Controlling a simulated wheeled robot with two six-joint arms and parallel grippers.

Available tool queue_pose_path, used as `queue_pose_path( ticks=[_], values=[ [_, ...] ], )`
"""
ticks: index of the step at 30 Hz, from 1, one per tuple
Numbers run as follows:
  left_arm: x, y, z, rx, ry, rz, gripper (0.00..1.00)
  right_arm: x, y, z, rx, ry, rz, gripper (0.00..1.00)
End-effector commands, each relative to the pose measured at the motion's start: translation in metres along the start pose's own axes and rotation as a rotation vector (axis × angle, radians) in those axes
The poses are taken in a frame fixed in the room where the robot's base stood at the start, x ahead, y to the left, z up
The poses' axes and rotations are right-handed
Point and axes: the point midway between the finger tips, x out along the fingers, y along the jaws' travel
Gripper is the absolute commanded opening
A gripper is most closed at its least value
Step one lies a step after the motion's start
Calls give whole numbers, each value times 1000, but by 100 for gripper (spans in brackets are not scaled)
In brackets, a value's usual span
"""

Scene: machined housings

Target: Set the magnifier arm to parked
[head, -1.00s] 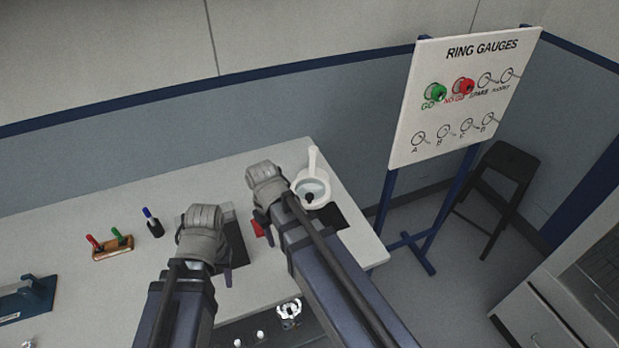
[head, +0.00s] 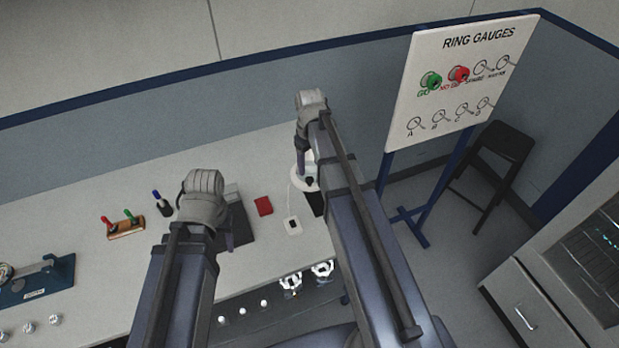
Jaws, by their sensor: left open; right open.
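The magnifier (head: 297,184) is a white round head near the right end of the bench. Its upper arm is mostly hidden behind my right gripper (head: 303,168) and forearm. My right gripper points down over the magnifier, with its fingers close to the white arm; I cannot tell whether they touch it. It is open. My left gripper (head: 229,238) is open, over a dark grey plate (head: 240,210) on the bench, left of the magnifier, holding nothing that I can see.
A red block (head: 264,206) and a small white device (head: 293,224) lie between the grippers. A wooden stand (head: 126,229) with red and green handles and a dark blue bottle (head: 163,205) are further left. The ring gauge board (head: 455,90) and a black stool (head: 497,160) stand right of the bench.

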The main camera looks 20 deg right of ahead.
Motion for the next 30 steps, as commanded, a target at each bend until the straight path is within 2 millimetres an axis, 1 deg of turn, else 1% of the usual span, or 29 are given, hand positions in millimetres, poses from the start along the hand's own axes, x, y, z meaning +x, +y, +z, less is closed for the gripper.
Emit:
queue_pose_path(
  ticks=[1, 9, 13, 17, 25, 30],
  values=[
    [11, 1, -1, -1, 0, 0, 50, 11, 0, 0, 0, 0, 0, 64],
    [46, 4, -3, 4, 1, -1, 50, 46, 0, 0, 0, 0, 0, 64],
    [59, 5, -4, 8, 1, -2, 50, 59, 0, 0, 0, 0, 0, 64],
    [63, 6, -4, 10, 1, -2, 50, 64, 0, 0, 0, 0, 0, 64],
    [62, 6, -4, 10, 1, -2, 50, 62, 0, 0, 0, 0, 0, 64],
    [62, 6, -4, 10, 1, -2, 50, 62, 0, 0, 0, 0, 0, 45]
  ],
)
